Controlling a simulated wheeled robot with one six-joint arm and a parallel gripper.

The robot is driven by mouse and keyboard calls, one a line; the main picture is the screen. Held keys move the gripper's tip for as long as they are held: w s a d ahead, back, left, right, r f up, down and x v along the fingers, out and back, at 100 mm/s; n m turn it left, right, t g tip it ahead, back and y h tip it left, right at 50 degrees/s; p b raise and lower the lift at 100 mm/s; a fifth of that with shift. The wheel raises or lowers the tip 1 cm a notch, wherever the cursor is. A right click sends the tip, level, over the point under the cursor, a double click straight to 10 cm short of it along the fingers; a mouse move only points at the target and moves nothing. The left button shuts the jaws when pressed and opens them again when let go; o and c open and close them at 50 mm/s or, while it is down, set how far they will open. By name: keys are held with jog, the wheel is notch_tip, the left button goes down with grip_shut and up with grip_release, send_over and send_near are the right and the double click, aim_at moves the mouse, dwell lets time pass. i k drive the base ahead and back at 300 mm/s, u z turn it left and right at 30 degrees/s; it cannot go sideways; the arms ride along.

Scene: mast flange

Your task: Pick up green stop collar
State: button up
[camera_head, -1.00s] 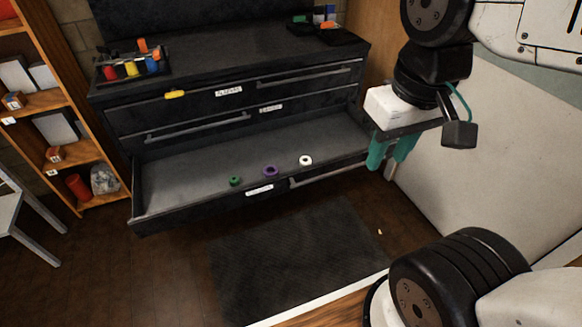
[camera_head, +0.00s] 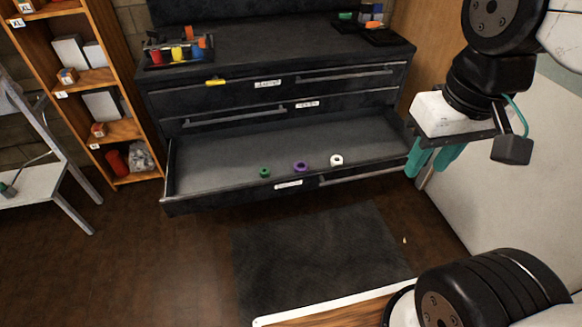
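The green stop collar (camera_head: 264,173) is a small green ring lying in the open bottom drawer (camera_head: 215,178) of the dark tool cabinet, close to the drawer's front edge. A purple collar (camera_head: 301,167) and a white collar (camera_head: 336,160) lie to its right in a row. My gripper (camera_head: 434,161) has teal fingers that point down. It hangs at the right end of the drawer, well to the right of the green collar, with nothing seen in it. The two fingers show apart, with a gap between them.
A dark floor mat (camera_head: 310,255) lies in front of the cabinet. A wooden shelf (camera_head: 125,130) with boxes and a grey stand (camera_head: 35,185) are at the left. A white panel (camera_head: 490,210) is at the right. The cabinet top (camera_head: 270,45) carries bins and bottles.

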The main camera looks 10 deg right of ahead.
aim_at(264, 172)
jog(key=u, duration=0.7)
jog(key=i, duration=1.3)
jog(key=z, duration=0.1)
